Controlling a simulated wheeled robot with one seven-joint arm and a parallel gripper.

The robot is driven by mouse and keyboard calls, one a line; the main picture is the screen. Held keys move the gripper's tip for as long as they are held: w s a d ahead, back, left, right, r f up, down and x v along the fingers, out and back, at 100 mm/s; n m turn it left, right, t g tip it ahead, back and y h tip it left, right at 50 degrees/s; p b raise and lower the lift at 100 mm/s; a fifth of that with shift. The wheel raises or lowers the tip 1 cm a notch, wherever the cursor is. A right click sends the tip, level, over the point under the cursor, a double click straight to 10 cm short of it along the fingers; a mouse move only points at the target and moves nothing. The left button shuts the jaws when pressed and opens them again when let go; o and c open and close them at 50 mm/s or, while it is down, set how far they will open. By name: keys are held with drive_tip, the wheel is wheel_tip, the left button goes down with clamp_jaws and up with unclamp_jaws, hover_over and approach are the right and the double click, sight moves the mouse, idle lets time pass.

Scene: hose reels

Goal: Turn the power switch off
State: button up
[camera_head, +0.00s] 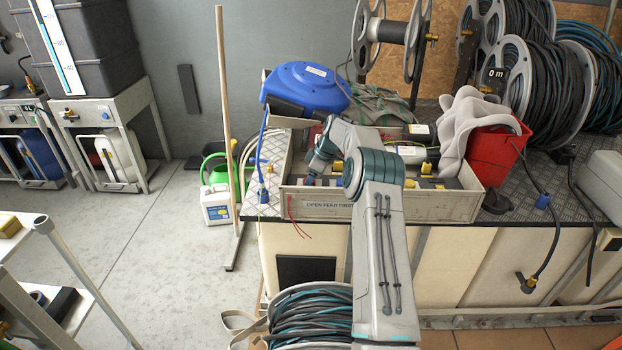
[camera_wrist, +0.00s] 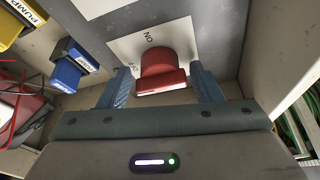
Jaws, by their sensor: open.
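The power switch is a red knob (camera_wrist: 160,72) on a pale plate (camera_wrist: 185,38) in the wrist view. The plate has an ON mark above the knob and a partly covered mark at its left. I cannot tell which mark the knob points to. My gripper (camera_wrist: 163,88) is open, with one blue-grey finger on each side of the knob. Whether either finger touches it is unclear. In the head view my arm reaches into the shallow tray labelled OPEN FEED FIRST (camera_head: 430,207), and the switch cannot be made out there.
In the wrist view, a blue block (camera_wrist: 66,72) and yellow PUMP-labelled blocks (camera_wrist: 8,28) lie at the left, near red wires (camera_wrist: 14,98). In the head view, a blue hose reel (camera_head: 305,88) stands behind the tray, with a red bin (camera_head: 495,155) at the right.

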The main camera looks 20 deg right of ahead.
drive_tip(key=v, duration=1.3)
drive_tip(key=shift+r, duration=0.35)
drive_tip(key=shift+s+d, duration=0.1)
drive_tip(key=s+a+r+m+h+p, duration=0.3)
drive_tip(key=s+a+r+m+p, duration=0.15)
drive_tip(key=s+a+r, duration=1)
drive_tip(key=s+a+f+m, duration=0.1)
drive_tip(key=s+a+m, duration=0.1)
drive_tip(key=s, duration=0.7)
drive_tip(key=s+a+f+m+p, duration=0.1)
drive_tip(key=s+f+m, duration=0.1)
drive_tip(key=s, duration=0.8)
drive_tip(key=s+a+f+m+p, duration=0.1)
drive_tip(key=s+a+f+m, duration=0.1)
drive_tip(key=s, duration=0.8)
drive_tip(key=shift+a+h, duration=0.3)
drive_tip(key=shift+a, duration=0.05)
